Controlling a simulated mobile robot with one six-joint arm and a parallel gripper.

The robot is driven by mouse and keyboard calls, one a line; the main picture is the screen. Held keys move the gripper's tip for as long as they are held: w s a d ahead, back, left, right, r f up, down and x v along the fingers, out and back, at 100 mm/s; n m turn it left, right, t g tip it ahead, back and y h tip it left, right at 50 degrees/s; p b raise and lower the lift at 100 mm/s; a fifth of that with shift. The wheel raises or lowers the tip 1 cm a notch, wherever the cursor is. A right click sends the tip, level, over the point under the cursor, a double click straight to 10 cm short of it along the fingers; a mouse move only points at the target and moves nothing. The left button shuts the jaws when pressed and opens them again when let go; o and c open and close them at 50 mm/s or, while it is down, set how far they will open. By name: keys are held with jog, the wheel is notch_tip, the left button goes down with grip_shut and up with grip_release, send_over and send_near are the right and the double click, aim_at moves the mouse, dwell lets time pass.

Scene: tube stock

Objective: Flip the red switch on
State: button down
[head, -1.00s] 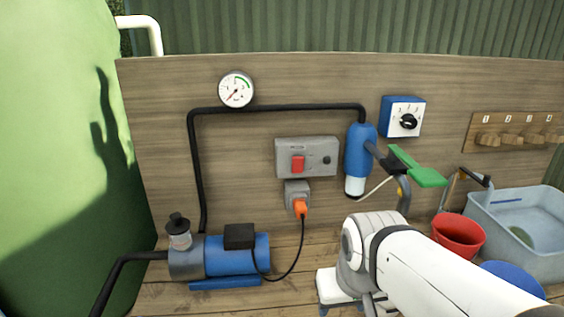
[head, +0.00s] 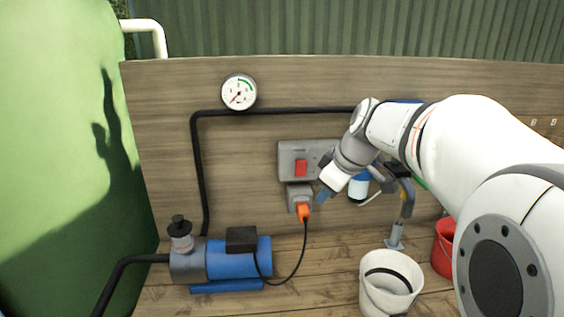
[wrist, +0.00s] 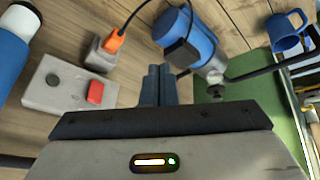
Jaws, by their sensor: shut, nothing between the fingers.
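The red switch (head: 301,168) sits on a grey switch box (head: 287,150) fixed to the wooden back board. In the wrist view the red switch (wrist: 95,92) lies left of my fingers, on the grey box (wrist: 48,112). My gripper (head: 322,194) is shut and empty, just right of and below the red switch in the head view. In the wrist view its two blue-grey fingertips (wrist: 159,70) are together, apart from the switch. A grey socket with an orange plug (head: 303,212) is just below the box. My gripper and wrist hide the right end of the box.
A blue pump (head: 238,257) stands at lower left, its black cable rising to the plug. A gauge (head: 239,92) and black pipe (head: 197,165) are on the board. A blue and white filter (head: 358,188) is behind my wrist. A white bucket (head: 388,281) stands below, a red bucket (head: 444,250) right.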

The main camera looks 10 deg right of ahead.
jog(key=w+d+r+n+t+y, duration=0.1)
jog(key=w+r+n, duration=0.1)
jog(key=w, duration=0.4)
jog(key=w+d+r+n+y, duration=0.1)
jog(key=w+d+n, duration=0.1)
jog(key=w+n, duration=0.2)
jog(key=w, duration=0.3)
jog(key=shift+d+r+n+t, duration=0.3)
jog(key=shift+r+n+t, duration=0.1)
jog(key=shift+w+a+f, duration=0.1)
jog(key=p, duration=0.4)
send_near(301, 168)
jog(key=a+f, duration=0.4)
jog(key=shift+w+d+r, duration=0.1)
jog(key=shift+w+d, duration=0.15)
jog(key=shift+w, duration=0.7)
